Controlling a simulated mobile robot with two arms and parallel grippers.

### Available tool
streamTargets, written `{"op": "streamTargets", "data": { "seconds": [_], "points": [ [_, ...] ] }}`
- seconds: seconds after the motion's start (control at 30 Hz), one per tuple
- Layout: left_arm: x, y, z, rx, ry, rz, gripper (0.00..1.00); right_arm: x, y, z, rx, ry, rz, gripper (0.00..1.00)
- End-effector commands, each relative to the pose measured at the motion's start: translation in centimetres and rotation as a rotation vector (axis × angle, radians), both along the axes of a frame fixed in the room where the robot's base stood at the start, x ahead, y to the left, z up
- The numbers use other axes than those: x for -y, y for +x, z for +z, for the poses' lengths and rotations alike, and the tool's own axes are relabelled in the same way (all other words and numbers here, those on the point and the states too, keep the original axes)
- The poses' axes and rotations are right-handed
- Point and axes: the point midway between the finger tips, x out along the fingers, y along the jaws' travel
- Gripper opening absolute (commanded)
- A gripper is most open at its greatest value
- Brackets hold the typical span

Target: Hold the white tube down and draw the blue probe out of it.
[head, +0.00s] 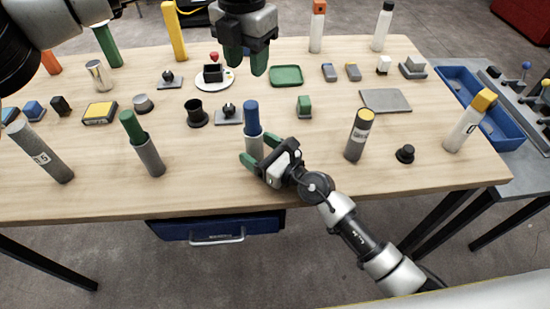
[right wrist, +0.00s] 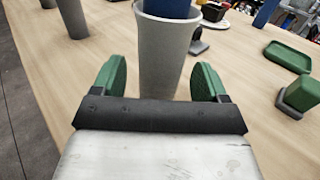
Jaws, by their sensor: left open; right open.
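The white tube (head: 255,146) stands upright near the front middle of the table, with the blue probe (head: 251,114) sticking up out of its top. In the right wrist view the tube (right wrist: 164,60) is pale grey-white and the probe (right wrist: 170,8) shows in its mouth, cut off by the frame. My right gripper (head: 260,152) is open, low at the tube, with its green fingers one on each side. In the right wrist view gaps show between the tube and both fingers. My left gripper (head: 247,60) is open and empty, pointing down above the table's back, behind the probe.
A grey tube with a green probe (head: 131,125) stands to the left, and a dark grey cylinder (head: 358,135) to the right. A black cup (head: 196,113) and a small grey fixture (head: 229,115) sit just behind. Bare wood lies in front of the tube.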

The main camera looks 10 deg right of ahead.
Motion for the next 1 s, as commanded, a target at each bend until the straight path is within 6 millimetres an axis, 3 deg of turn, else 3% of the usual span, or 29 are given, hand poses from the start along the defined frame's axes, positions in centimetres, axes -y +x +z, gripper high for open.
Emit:
{"op": "streamTargets", "data": {
  "seconds": [0.2,0.5,0.87,1.0],
  "points": [
    [0.01,-0.01,0.01,0.0,0.0,0.0,0.43,-1.24,1.29,-0.01,0.0,0.0,-0.001,0.74],
    [0.01,-0.01,0.01,0.0,0.0,0.0,0.43,-1.39,1.43,-0.02,-0.001,-0.001,-0.001,0.74],
    [0.01,-0.01,0.0,0.0,0.0,0.0,0.43,-1.36,1.41,-0.03,-0.001,-0.001,-0.001,0.2],
    [0.13,-0.08,-0.32,-0.004,-0.001,0.015,0.62,-1.36,1.41,-0.05,-0.001,-0.001,-0.001,0.2]
  ]
}}
